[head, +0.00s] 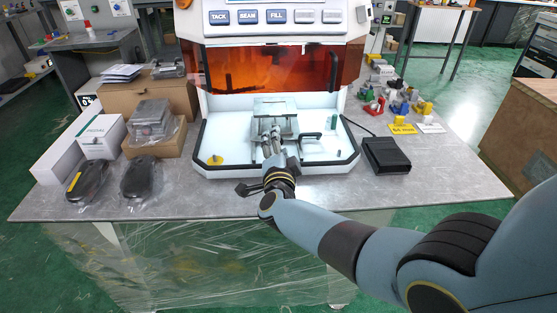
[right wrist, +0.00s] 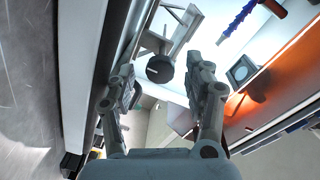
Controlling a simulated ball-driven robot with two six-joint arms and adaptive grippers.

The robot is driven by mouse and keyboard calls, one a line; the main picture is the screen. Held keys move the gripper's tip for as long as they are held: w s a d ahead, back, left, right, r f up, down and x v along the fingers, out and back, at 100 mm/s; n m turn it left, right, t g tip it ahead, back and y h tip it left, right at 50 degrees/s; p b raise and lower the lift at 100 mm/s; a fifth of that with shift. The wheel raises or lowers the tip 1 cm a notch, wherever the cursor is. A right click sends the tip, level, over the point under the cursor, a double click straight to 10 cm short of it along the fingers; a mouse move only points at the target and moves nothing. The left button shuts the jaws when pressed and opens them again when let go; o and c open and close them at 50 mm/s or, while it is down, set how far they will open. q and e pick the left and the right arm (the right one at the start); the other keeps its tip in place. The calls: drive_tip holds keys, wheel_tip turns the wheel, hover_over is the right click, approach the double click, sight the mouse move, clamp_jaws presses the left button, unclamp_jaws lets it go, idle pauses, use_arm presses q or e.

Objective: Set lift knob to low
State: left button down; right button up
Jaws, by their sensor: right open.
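A dark round knob (right wrist: 160,69) shows in the right wrist view, on the front of a grey metal lift stage (right wrist: 182,28). It appears between my finger ends, and I cannot tell whether they touch it. Its setting is not readable. In the head view the lift stage (head: 275,107) stands in the white machine's open bay (head: 230,146), and my gripper and wrist hide the knob. My right gripper (head: 271,138) reaches over the bay's front edge, its fingers apart with nothing held; it also shows in the right wrist view (right wrist: 164,82). My left gripper is out of view.
The raised orange shield (head: 235,70) hangs above the bay. A black handle (head: 312,136) and a green cylinder (head: 333,122) are right of the stage. A black pedal box (head: 386,155) sits right of the machine; boxes (head: 102,137) and bagged items stand left.

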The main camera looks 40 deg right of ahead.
drive_tip(key=v, duration=1)
drive_tip(key=shift+s, duration=0.2)
drive_tip(key=shift+r, duration=0.1)
